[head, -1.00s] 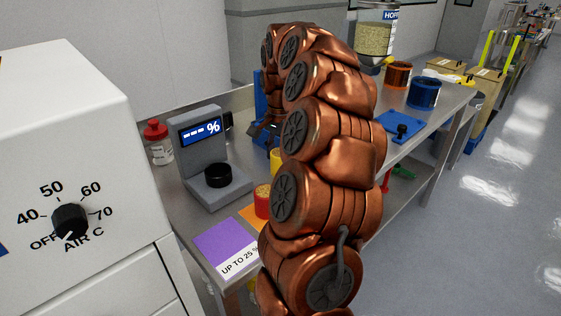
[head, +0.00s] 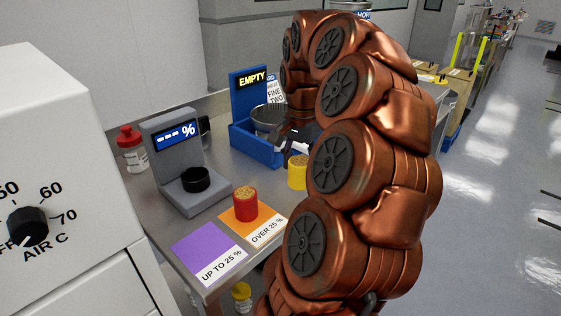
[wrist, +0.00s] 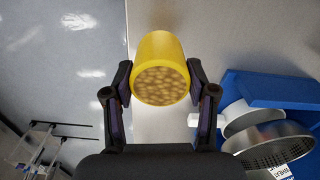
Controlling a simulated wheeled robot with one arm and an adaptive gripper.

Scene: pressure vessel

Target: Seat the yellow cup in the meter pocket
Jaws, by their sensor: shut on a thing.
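My gripper (wrist: 160,88) is shut on the yellow cup (wrist: 158,48), one finger on each side, in the wrist view. The cup's open end shows it full of brown grains. In the head view the yellow cup (head: 298,174) is partly hidden by my arm, right of the red cup. The grey meter (head: 178,150) stands left of it, its blue display reading "--- %". The meter pocket (head: 195,179) is a black round holder on its base and looks empty. I cannot tell whether the cup touches the table.
The red cup (head: 246,205) of grains stands on the orange "OVER 25 %" card (head: 266,233). The purple "UP TO 25 %" card (head: 205,250) is bare. A blue stand (head: 246,103) reading "EMPTY" holds a metal sieve (head: 268,117). A red-capped bottle (head: 131,150) stands left of the meter.

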